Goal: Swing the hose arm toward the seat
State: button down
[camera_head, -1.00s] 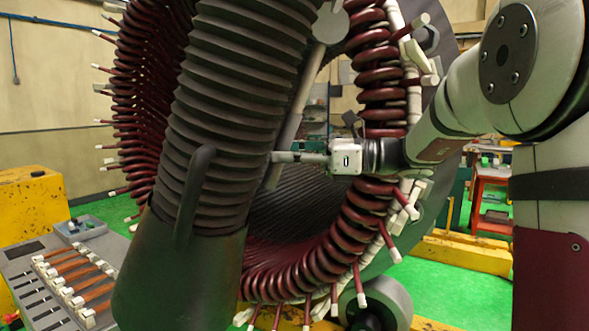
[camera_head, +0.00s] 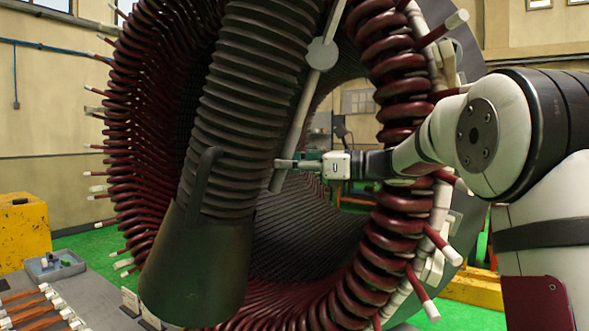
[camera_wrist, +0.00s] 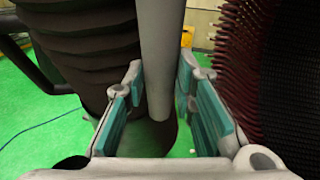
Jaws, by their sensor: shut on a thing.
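The hose arm (camera_head: 303,105) is a thin grey rod hanging down from a round joint (camera_head: 322,53) beside the hose. My gripper (camera_head: 284,163) is shut on its lower part. In the wrist view the rod (camera_wrist: 157,45) stands between the teal-padded fingers of my gripper (camera_wrist: 164,100). The hose (camera_head: 248,100) is thick, black and ribbed, and hangs left of the rod. It ends in a dark hood (camera_head: 196,268) with a curved handle (camera_head: 199,180). I cannot tell which part is the seat.
The big stator ring with dark red coils (camera_head: 400,60) surrounds the hose and gripper, with white-tipped leads sticking out. A yellow block (camera_head: 22,235) and a bench with orange bars (camera_head: 30,305) stand at the left. Green floor (camera_head: 95,240) shows between them and the ring.

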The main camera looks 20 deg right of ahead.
jog(key=shift+w, duration=0.1)
jog(key=c, duration=1.6)
grip_release()
jog(key=v, duration=1.2)
jog(key=shift+f, duration=0.1)
